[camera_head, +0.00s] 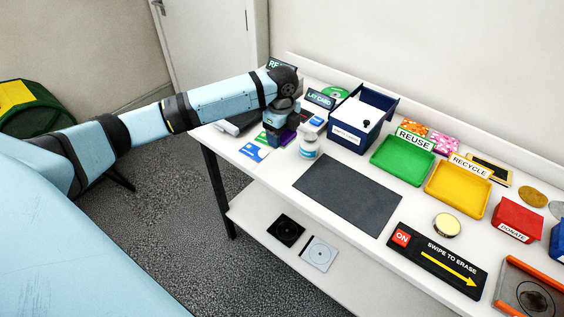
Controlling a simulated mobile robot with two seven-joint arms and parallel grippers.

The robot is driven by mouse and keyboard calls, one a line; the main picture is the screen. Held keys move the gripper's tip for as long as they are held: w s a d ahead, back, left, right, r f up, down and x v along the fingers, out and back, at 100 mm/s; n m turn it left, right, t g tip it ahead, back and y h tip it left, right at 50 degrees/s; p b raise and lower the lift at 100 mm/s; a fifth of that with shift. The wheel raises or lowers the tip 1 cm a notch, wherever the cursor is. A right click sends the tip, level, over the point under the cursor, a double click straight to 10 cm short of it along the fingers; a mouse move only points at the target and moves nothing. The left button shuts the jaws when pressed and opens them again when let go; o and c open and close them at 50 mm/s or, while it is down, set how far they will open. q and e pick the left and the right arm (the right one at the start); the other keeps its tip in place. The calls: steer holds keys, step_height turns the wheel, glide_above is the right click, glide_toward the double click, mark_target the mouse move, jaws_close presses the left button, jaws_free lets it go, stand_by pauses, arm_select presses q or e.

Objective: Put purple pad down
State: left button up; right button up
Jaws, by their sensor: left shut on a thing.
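My left gripper (279,133) points down over the left part of the white table, between the cards and the blue box. It is shut on the purple pad (287,138), of which only a small part shows beneath and beside the gripper. I cannot tell whether the pad touches the table. My right gripper is not in view.
Cards (254,152) lie to the left. A dark grey mat (347,194), a green tray (402,160) and a yellow tray (458,190) are further right.

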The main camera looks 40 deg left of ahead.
arm_select(q)
glide_above(282, 169)
steer(key=f, duration=0.7)
steer(key=shift+w+a, duration=0.25)
steer(key=shift+w, duration=0.1)
steer(key=shift+f, duration=2.15)
steer(key=shift+s+f, duration=0.15)
steer(key=shift+f, duration=0.25)
steer(key=shift+s+d+f, duration=0.1)
steer(key=shift+s+f, duration=0.05)
steer(key=o, duration=0.9)
steer(key=shift+f, duration=0.1)
steer(key=shift+c, duration=0.2)
steer(key=shift+o, duration=0.9)
steer(key=shift+f, duration=0.2)
steer(key=r, duration=1.3)
steer(key=shift+w+r, duration=0.25)
steer(key=shift+r, duration=0.15)
